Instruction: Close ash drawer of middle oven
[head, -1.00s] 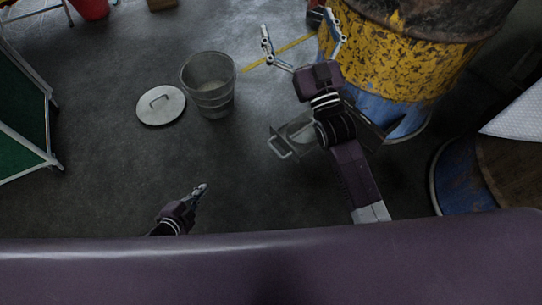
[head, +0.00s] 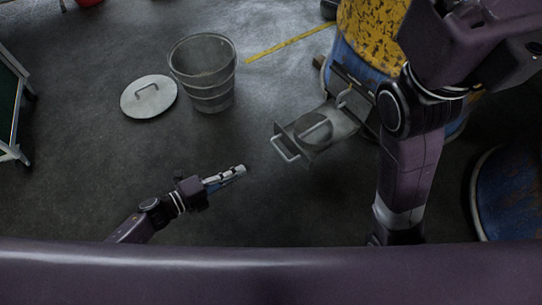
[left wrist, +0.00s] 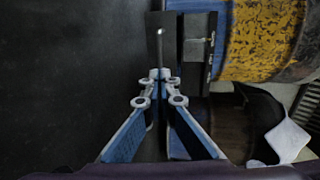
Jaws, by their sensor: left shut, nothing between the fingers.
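The ash drawer (head: 318,130) is a grey metal tray pulled out from the base of the yellow and blue barrel oven (head: 366,40). Its front handle (head: 285,148) points toward the lower left. My left gripper (head: 240,170) is shut and empty, to the left of the handle and apart from it. In the left wrist view, the shut fingertips (left wrist: 160,76) point toward the dark drawer front (left wrist: 160,30), with the barrel (left wrist: 262,40) at the right. I cannot tell the exact gap there. My right arm crosses the right side of the head view; its gripper is out of the picture.
A metal bucket (head: 203,75) and a round lid with a handle (head: 149,98) stand on the floor at the upper left. A blue barrel (head: 510,195) is at the right edge. A green-panelled frame (head: 12,105) is at the far left. The floor around my left gripper is clear.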

